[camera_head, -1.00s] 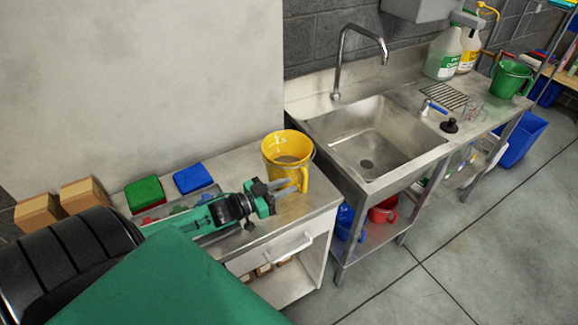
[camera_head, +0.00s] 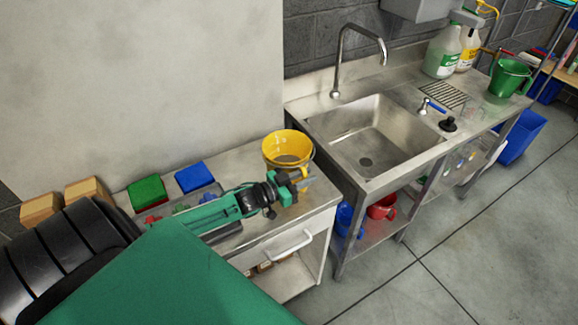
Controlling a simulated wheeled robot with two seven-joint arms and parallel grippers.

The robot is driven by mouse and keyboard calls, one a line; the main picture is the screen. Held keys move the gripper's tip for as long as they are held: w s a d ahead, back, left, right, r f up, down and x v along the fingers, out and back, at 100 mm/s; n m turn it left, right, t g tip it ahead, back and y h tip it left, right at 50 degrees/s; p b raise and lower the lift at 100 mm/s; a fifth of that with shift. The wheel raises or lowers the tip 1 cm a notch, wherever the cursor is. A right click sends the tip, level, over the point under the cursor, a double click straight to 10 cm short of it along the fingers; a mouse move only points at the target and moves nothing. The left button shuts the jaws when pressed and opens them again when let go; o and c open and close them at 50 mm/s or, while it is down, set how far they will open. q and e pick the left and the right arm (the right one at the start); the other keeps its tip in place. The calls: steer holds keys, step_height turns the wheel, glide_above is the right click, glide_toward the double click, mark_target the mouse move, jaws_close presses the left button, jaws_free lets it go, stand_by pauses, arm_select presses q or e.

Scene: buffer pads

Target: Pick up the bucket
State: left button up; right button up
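A yellow bucket (camera_head: 287,144) stands upright on the steel counter at the left of the sink. Its rim and part of its inside show. My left gripper (camera_head: 303,181) reaches in from the left and overlaps the bucket's lower front, at the handle side. The gripper hides much of the bucket's lower body and handle. I cannot tell whether its fingers are open or closed on the handle. My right gripper is not in view.
A steel sink (camera_head: 369,150) adjoins the counter at the right. A green bucket (camera_head: 510,78) stands at the far right. Red and green pads and a blue pad (camera_head: 194,177) lie on the counter, near cardboard boxes (camera_head: 88,190). A red bucket (camera_head: 382,207) sits beneath the sink.

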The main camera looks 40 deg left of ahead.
arm_select(q)
jaws_close()
stand_by(1.3)
steer(key=shift+r, duration=0.1)
